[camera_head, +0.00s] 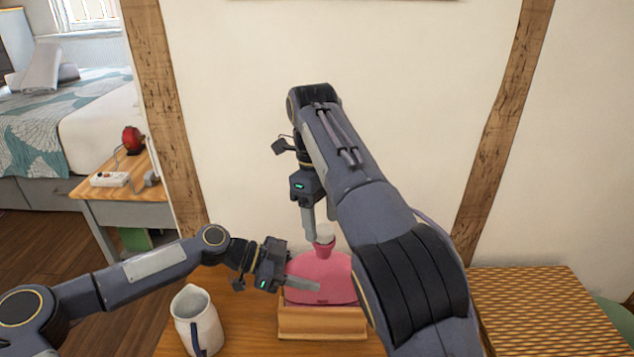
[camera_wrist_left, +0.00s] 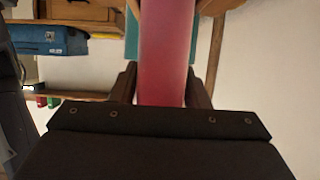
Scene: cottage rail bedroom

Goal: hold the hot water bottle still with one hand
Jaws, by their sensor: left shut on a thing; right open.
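The pink hot water bottle (camera_head: 322,275) stands upright in a low wooden holder (camera_head: 322,322) on the table. Its neck points up, with a whitish piece (camera_head: 325,233) at the top. My left gripper (camera_head: 302,283) is shut on the bottle's body from the left. In the left wrist view the pink bottle (camera_wrist_left: 165,45) lies between the two dark fingers. My right gripper (camera_head: 315,222) is open and points down at the bottle's neck. Whether it touches the whitish piece I cannot tell. My right arm hides the bottle's right edge.
A white jug (camera_head: 203,325) stands on the wooden table at the front left, near my left forearm. A patterned woven surface (camera_head: 540,310) lies to the right. The wall is close behind the bottle. A side table with a power strip (camera_head: 109,180) stands at the left.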

